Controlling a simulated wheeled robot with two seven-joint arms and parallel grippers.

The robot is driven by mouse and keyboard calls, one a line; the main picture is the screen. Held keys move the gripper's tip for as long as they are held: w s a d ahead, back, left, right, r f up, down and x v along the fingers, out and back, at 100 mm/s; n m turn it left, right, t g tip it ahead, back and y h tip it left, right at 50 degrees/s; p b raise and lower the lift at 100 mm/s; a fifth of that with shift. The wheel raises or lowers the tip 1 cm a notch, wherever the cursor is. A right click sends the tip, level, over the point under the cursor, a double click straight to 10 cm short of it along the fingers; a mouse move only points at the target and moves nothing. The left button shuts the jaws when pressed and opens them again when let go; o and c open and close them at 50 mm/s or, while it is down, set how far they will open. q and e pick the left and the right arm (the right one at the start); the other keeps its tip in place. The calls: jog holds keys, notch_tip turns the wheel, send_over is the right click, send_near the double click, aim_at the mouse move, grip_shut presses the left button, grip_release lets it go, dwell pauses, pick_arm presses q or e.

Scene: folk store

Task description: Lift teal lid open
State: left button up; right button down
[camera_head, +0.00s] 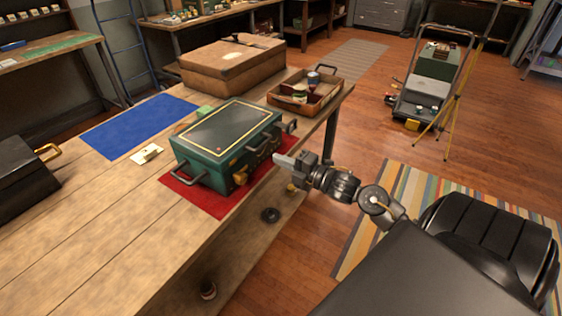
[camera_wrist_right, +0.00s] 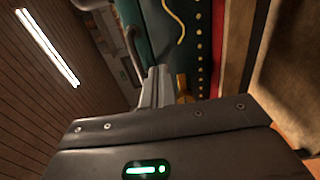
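The teal box (camera_head: 215,164) stands on a red mat (camera_head: 207,199) on the wooden table. Its teal lid (camera_head: 230,129), with a gold border line, looks shut. Brass latches (camera_head: 240,177) sit on its front, and dark handles are on its sides. My right gripper (camera_head: 279,160) is just off the front of the box near its right end. In the right wrist view its fingers (camera_wrist_right: 154,88) lie close together, with nothing seen between them, near the teal front (camera_wrist_right: 168,35) and a brass fitting (camera_wrist_right: 183,87). Contact is unclear. My left gripper is not in view.
A large brown case (camera_head: 225,75) and an open wooden tray (camera_head: 306,101) stand behind the box. A blue mat (camera_head: 137,125) and a small cream item (camera_head: 147,154) lie to the left. A black box (camera_head: 25,180) stands at the far left. The near tabletop is clear.

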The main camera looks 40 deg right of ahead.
aim_at(254, 142)
jog(key=shift+w, duration=0.15)
jog(key=shift+b+x, duration=0.65)
jog(key=shift+x, duration=2.5)
jog(key=shift+w, duration=0.15)
jog(key=shift+s, duration=0.35)
jog(key=shift+r+p, duration=1.3)
jog(key=shift+r, duration=0.05)
